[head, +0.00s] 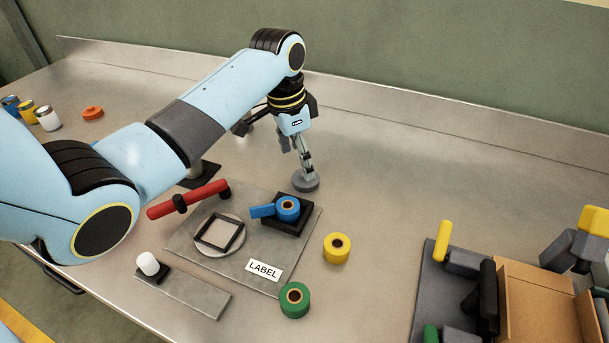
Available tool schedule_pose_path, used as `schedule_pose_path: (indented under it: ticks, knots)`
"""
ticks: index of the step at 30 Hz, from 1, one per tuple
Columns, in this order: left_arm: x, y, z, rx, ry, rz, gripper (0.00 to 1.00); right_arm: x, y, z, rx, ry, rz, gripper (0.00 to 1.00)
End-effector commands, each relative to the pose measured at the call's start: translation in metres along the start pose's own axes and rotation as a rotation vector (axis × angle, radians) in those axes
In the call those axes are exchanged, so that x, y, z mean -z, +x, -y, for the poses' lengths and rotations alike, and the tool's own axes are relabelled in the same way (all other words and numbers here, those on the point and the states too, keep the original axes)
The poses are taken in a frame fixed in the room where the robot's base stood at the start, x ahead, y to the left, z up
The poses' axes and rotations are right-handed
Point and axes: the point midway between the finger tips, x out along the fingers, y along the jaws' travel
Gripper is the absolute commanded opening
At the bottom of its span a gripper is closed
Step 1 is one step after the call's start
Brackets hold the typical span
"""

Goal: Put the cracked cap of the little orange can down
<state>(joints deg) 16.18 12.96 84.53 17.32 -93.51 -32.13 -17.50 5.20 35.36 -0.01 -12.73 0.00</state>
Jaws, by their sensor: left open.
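An orange-red cap-like piece (92,113) lies on the bench at the left; I cannot make out a crack in it. Near it stands a small yellow-orange can (28,111), between a blue can (11,104) and a pale can (48,119). My left gripper (305,174) points down at the middle of the bench, far right of the cans, with its jaws open. A flat grey disc (307,184) sits right at its fingertips; I cannot tell whether they touch. My right gripper is not in view.
A grey plate (185,242) carries a label, a square frame and a blue roll in a black holder. A red handle (188,199) stands beside it. Yellow (337,248) and green (295,300) rolls lie nearby. A cardboard box (540,304) is at right. The back right is clear.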

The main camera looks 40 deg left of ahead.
Motion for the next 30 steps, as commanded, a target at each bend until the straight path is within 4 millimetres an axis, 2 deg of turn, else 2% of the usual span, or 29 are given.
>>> schedule_pose_path:
  ticks: [3,9,17,18,26,30]
  knots:
    - [0.002,0.015,-0.002,-0.003,0.000,0.002,0.78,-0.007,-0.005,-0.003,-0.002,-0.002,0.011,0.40]
    - [0.003,0.044,-0.002,-0.001,0.000,0.001,0.78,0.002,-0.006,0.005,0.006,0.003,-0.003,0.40]
    - [0.002,0.050,-0.002,0.001,0.001,0.000,0.78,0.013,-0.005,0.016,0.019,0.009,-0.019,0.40]
    - [0.002,0.050,-0.002,0.001,0.001,0.000,0.76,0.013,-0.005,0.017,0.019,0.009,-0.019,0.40]
    - [0.002,0.050,-0.002,0.001,0.001,0.000,0.42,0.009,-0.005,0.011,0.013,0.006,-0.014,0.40]
    - [0.002,0.049,-0.002,0.001,0.001,0.000,0.39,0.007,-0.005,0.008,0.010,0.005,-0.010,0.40]
